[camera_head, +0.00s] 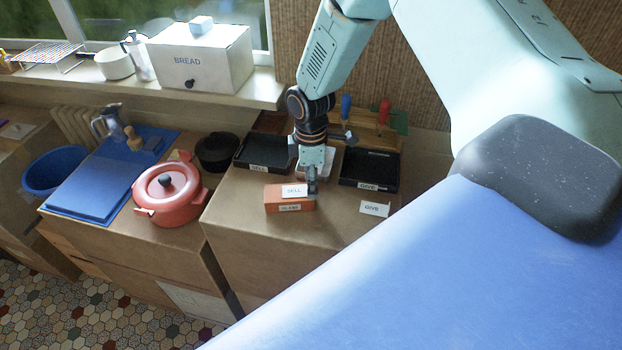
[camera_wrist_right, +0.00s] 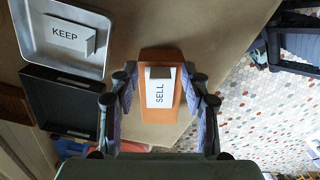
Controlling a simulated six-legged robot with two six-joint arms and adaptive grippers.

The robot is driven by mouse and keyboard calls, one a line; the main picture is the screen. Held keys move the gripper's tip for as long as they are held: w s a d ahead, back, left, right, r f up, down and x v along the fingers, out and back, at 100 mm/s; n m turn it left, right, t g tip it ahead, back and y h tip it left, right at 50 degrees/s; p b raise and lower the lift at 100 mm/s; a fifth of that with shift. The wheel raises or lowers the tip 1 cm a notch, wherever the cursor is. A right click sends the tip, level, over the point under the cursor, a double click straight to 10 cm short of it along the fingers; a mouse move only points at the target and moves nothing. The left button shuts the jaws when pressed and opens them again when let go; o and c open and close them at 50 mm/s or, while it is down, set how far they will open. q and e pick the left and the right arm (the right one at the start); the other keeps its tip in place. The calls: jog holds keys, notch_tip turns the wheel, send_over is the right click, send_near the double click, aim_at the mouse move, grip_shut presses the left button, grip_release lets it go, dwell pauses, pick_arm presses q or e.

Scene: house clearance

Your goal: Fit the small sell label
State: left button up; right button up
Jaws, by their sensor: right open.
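A small white SELL label (camera_head: 294,190) rests on top of an orange-brown block (camera_head: 290,207) on the cardboard-brown surface. The block's front bears another small label. In the right wrist view the SELL label (camera_wrist_right: 160,90) lies on the block (camera_wrist_right: 160,57), with a dark patch at one end. My right gripper (camera_head: 312,188) is over the block's right end; in the wrist view its open fingers (camera_wrist_right: 160,80) stand on either side of the label and block. Whether they touch is unclear. A black tray (camera_head: 265,151) behind carries a SELL tag. My left gripper is out of view.
A metal tray (camera_wrist_right: 27,35) holds a KEEP label (camera_wrist_right: 70,37). A black GIVE tray (camera_head: 370,166) stands at the right, with a loose GIVE card (camera_head: 375,208) before it. A red pot (camera_head: 168,194) stands left. My blue body covers the lower right.

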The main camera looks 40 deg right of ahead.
jog(key=shift+r, duration=0.2)
jog(key=shift+r+p, duration=2.15)
jog(key=shift+r, duration=0.25)
notch_tip(320, 180, up, 12)
jog(key=shift+f, duration=0.1)
